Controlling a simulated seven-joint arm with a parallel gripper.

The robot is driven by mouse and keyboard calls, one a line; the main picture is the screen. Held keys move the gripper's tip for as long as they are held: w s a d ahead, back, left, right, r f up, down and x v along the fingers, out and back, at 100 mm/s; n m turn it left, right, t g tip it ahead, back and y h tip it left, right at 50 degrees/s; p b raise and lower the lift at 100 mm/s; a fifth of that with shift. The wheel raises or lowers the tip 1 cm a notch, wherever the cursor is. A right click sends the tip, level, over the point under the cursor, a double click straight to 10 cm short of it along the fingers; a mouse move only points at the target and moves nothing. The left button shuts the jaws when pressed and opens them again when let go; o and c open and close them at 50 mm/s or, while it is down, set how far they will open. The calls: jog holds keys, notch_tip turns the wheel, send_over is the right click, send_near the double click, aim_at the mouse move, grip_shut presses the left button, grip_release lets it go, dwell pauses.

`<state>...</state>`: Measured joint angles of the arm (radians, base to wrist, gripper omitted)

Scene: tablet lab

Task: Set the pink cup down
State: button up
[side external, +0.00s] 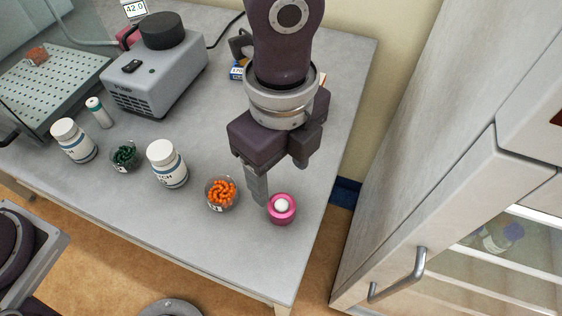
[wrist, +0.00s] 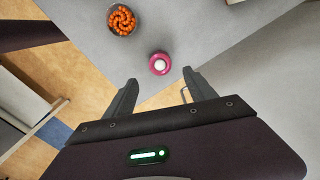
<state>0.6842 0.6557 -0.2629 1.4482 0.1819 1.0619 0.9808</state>
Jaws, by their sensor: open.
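The pink cup (side external: 281,213) stands upright on the grey bench near its right front corner, with a white ball (side external: 281,205) in its mouth. In the wrist view the pink cup (wrist: 154,70) and the white ball (wrist: 160,65) lie just beyond the fingertips. My gripper (wrist: 160,76) is open and empty. In the side view one finger reaches down just left of and behind the cup; the other finger is mostly hidden. I cannot tell whether a finger touches the cup.
A clear bowl of orange pieces (side external: 221,193) stands left of the cup. Farther left are a white bottle (side external: 167,164), a bowl of green pieces (side external: 125,157) and another white bottle (side external: 73,141). A grey machine (side external: 153,78) stands behind. The bench edge is close to the cup.

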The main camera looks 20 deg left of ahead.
notch_tip(320, 180, up, 2)
jog(key=a+r+n+t, duration=0.1)
jog(key=a+r+n, duration=0.45)
jog(key=a, duration=0.35)
jog(key=a+r+n+t, duration=0.2)
jog(key=a+r+n, duration=0.35)
jog(key=a, duration=0.35)
jog(key=s+a+f+n+t, duration=0.1)
jog(key=s+a+n+t, duration=0.1)
jog(key=s+a+n, duration=0.9)
jog(key=shift+s+a+n+t, duration=0.25)
jog(key=shift+a+n+t, duration=0.05)
jog(key=shift+a, duration=0.85)
